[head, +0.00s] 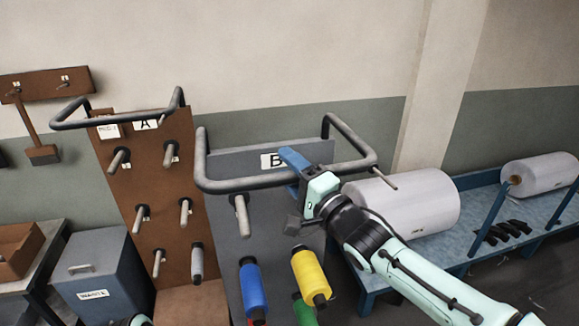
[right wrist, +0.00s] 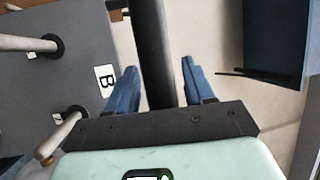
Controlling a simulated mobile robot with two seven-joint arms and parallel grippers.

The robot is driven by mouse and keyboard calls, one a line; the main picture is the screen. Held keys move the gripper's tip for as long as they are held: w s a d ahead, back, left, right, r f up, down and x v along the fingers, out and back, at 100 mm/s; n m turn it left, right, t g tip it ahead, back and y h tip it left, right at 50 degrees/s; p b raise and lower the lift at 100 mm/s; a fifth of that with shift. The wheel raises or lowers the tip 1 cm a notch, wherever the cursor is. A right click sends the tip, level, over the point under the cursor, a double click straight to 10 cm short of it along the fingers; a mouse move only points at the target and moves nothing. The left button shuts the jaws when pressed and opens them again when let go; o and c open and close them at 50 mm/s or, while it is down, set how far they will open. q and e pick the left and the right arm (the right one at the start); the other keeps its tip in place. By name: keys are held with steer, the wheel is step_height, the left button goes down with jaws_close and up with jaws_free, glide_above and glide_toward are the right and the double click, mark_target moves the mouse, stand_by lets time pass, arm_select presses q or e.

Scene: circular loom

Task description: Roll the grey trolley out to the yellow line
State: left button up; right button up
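The grey trolley (head: 285,215) has an upright panel with a label B, pegs and a dark tubular handle (head: 240,184) along its top. Blue (head: 252,288), yellow (head: 311,277) and partly hidden green (head: 303,312) spools sit on its lower pegs. My right gripper (head: 288,172) is at the handle's front bar. In the right wrist view the dark bar (right wrist: 155,60) passes between the two blue fingers, with a gap beside it, so the gripper looks open around it. My left gripper is out of view; only a bit of mint arm shows at the bottom edge. No yellow line shows.
A brown trolley (head: 128,180) labelled A stands close on the left, with its own handle. A grey waste bin (head: 100,275) is further left. A blue rack (head: 470,215) with large white rolls (head: 425,200) stands close on the right. The wall is behind.

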steer(key=b+v, duration=0.1)
steer(key=v, duration=1.2)
steer(key=shift+f, duration=0.15)
